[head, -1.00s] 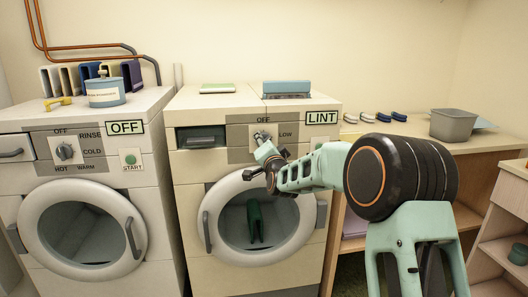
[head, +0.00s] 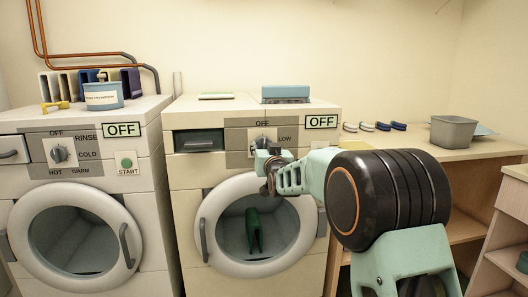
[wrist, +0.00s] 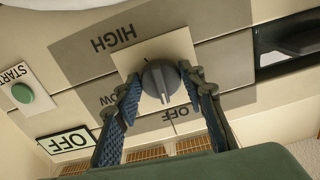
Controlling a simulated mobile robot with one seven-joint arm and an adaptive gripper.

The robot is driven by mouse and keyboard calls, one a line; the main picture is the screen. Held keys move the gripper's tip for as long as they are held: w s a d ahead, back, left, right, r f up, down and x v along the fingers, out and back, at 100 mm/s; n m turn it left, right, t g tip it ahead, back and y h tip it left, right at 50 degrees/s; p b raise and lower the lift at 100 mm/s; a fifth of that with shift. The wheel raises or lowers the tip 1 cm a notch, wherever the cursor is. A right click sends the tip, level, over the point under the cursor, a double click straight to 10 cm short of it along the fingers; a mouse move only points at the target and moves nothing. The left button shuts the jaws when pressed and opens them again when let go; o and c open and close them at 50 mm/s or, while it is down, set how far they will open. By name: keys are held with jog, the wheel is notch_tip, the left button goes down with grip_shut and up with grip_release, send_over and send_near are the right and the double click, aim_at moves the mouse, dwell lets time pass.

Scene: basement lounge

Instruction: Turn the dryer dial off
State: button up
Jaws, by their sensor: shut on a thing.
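The dryer dial (wrist: 160,80) is a round grey knob on a pale square plate, seen upside down in the wrist view. Its white pointer line points toward the OFF label (wrist: 165,121). My gripper (wrist: 160,82) has one blue-padded finger on each side of the dial and is shut on it. In the head view the dial (head: 262,138) shows partly above my gripper (head: 267,158), which hides its lower part. The dryer's display (head: 321,122) reads OFF.
The washer (head: 85,200) stands left of the dryer, its display also reading OFF. The dryer's round door (head: 204,220) is below my arm, with a green item (head: 254,232) behind it. A shelf counter (head: 470,143) with a grey bin (head: 458,131) is at right.

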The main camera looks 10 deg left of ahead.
jog(key=shift+n, duration=0.5)
jog(key=o, duration=1.1)
jog(key=v, duration=1.2)
jog(key=shift+r, duration=0.1)
